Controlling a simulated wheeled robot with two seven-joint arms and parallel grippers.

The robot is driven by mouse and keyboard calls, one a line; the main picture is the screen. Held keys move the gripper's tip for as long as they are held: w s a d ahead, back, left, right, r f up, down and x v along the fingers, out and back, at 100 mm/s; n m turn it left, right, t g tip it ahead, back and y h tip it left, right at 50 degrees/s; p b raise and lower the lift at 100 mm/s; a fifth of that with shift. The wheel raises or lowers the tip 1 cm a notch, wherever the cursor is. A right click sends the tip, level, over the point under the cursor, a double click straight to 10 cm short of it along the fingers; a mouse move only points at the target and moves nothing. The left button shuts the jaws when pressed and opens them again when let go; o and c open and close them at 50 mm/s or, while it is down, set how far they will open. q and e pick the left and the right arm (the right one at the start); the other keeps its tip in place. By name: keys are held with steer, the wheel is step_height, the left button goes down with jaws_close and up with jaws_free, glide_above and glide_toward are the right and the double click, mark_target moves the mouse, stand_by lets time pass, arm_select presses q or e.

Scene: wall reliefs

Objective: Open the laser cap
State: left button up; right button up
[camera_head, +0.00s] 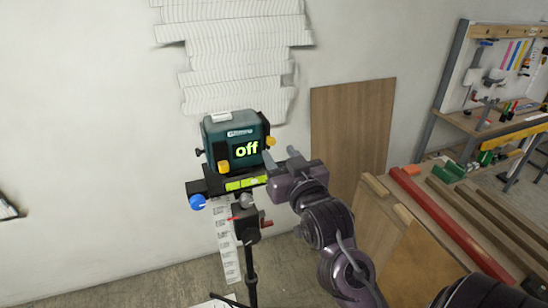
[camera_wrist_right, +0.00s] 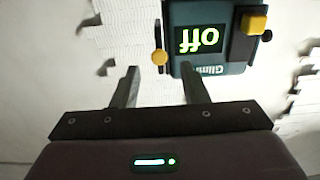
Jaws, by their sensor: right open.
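The teal laser device (camera_head: 222,133) stands on a tripod mount, its display reading "off". One yellow knob (camera_head: 223,167) is on its front and another yellow knob (camera_head: 270,141) is on its right side. I cannot tell for certain which part is the laser cap. My right gripper (camera_head: 280,153) is open and empty, just right of the device. In the right wrist view the device (camera_wrist_right: 212,68) appears upside down. The side knob (camera_wrist_right: 159,57) lies ahead, between the lines of the open fingers (camera_wrist_right: 161,80), with no visible contact. My left gripper is out of view.
The tripod (camera_head: 250,265) carries a blue knob (camera_head: 197,202) at the left of its mount. A wooden panel (camera_head: 352,125) leans on the wall behind. A bench with planks and a red bar (camera_head: 440,215) is at right. Free room lies left of the device.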

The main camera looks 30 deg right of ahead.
mark_target(272, 142)
steer(key=x, duration=0.2)
steer(key=p+x, duration=0.1)
steer(key=shift+w+d+r, duration=0.1)
steer(key=shift+w+r, duration=0.05)
steer(key=shift+r, duration=0.1)
steer(key=shift+w+f, duration=0.1)
steer(key=shift+w, duration=0.2)
steer(key=shift+c, duration=0.2)
jaws_close()
